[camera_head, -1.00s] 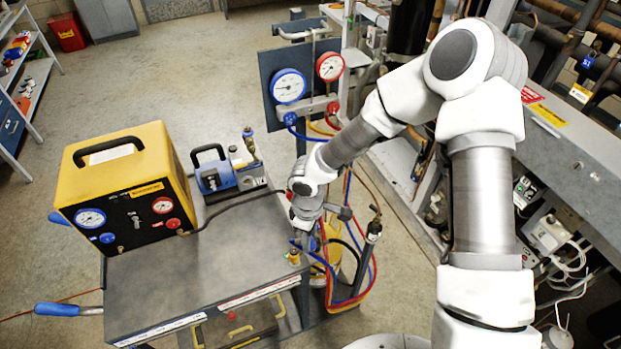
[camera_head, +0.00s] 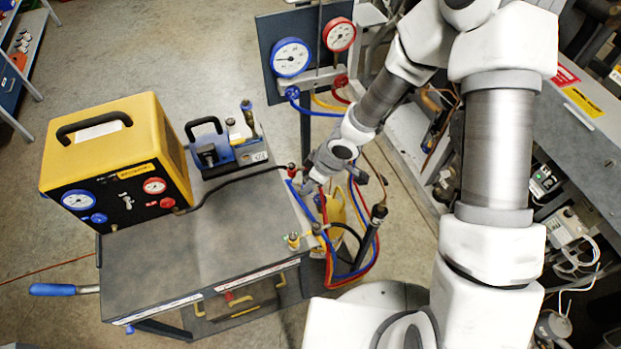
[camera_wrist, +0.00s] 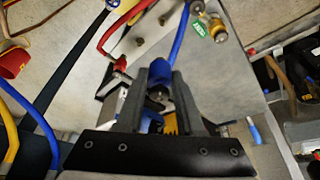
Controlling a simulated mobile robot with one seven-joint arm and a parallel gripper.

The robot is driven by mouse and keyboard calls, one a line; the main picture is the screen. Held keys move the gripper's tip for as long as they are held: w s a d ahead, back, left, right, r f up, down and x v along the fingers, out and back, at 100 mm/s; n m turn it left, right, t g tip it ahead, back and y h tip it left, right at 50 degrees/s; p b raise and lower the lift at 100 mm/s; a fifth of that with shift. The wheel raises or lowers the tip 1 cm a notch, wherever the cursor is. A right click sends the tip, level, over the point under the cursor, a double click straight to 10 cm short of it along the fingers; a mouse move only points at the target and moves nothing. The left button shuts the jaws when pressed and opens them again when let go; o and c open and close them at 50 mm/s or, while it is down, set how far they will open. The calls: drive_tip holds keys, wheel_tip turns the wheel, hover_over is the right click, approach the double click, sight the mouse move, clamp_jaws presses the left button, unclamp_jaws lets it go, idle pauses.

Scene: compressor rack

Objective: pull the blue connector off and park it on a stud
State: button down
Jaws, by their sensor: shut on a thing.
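My gripper (camera_wrist: 154,95) is shut on the blue connector (camera_wrist: 159,71), which shows between the fingertips in the wrist view. A blue hose (camera_wrist: 181,35) runs up from it. In the head view my gripper (camera_head: 304,188) is over the cart's right back corner, and the connector is too small to make out there. Two small stud-like pieces (camera_wrist: 139,41) stand on a pale plate beyond the connector, apart from it. A brass fitting (camera_wrist: 217,30) with a green tag is farther right; a brass fitting (camera_head: 293,240) stands on the cart's right edge with nothing on it.
A red connector (camera_wrist: 120,64) with a red hose is close to my left finger. Red, blue and yellow hoses (camera_head: 362,235) hang beside the cart. A yellow machine (camera_head: 118,150) and a blue pump (camera_head: 228,148) stand on the cart (camera_head: 200,250); its front top is clear.

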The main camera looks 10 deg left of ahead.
wheel_tip(320, 180, down, 12)
drive_tip(key=b, duration=1)
drive_tip(key=shift+r+b, duration=0.1)
drive_tip(key=shift+b, duration=0.2)
idle(0.6)
unclamp_jaws()
idle(0.6)
idle(0.4)
drive_tip(key=p+v, duration=0.5)
drive_tip(key=shift+d+r, duration=0.2)
drive_tip(key=shift+r, duration=0.15)
